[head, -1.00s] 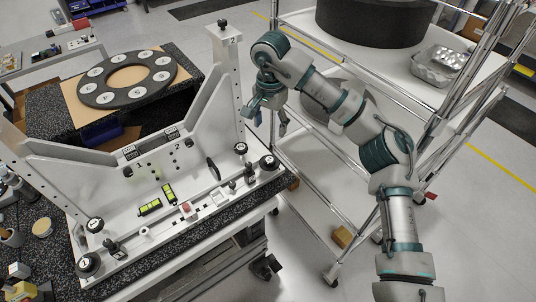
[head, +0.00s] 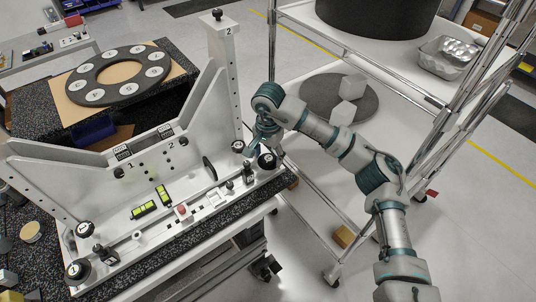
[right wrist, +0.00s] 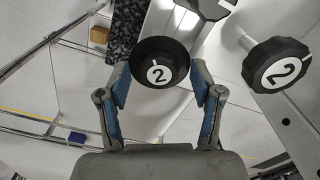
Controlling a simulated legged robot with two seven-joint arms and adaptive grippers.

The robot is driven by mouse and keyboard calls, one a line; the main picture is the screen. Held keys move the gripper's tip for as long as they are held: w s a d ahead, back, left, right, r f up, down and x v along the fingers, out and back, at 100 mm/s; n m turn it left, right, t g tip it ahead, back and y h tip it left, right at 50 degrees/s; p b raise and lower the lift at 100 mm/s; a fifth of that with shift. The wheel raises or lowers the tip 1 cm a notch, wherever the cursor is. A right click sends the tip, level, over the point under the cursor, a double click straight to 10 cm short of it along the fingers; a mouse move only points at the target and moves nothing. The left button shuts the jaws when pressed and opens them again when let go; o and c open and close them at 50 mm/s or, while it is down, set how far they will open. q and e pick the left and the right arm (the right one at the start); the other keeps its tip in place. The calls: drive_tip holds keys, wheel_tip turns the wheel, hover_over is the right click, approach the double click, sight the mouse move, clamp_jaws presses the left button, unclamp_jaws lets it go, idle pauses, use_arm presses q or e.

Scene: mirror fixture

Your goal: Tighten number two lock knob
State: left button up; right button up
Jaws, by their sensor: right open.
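Two round black knobs marked with a white "2" are at the right end of the white fixture (head: 130,205). The front corner knob (head: 267,161) is at the fixture's end and also shows in the right wrist view (right wrist: 160,66). The other knob (head: 238,147) sits a little behind and left of it; it shows at right in the right wrist view (right wrist: 277,66). My right gripper (head: 263,143) is open just above the corner knob. In the right wrist view its blue-padded fingers (right wrist: 160,80) flank this knob, with gaps visible. My left gripper is not visible.
A wire shelf cart (head: 330,195) stands right of the fixture. Two similar black knobs (head: 80,270) are at the fixture's left end. A tall white post (head: 224,80) rises behind the right-end knobs. A dark ring (head: 92,92) lies on a side table.

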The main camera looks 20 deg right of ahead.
drive_tip(key=c, duration=1.1)
drive_tip(key=shift+c, duration=0.2)
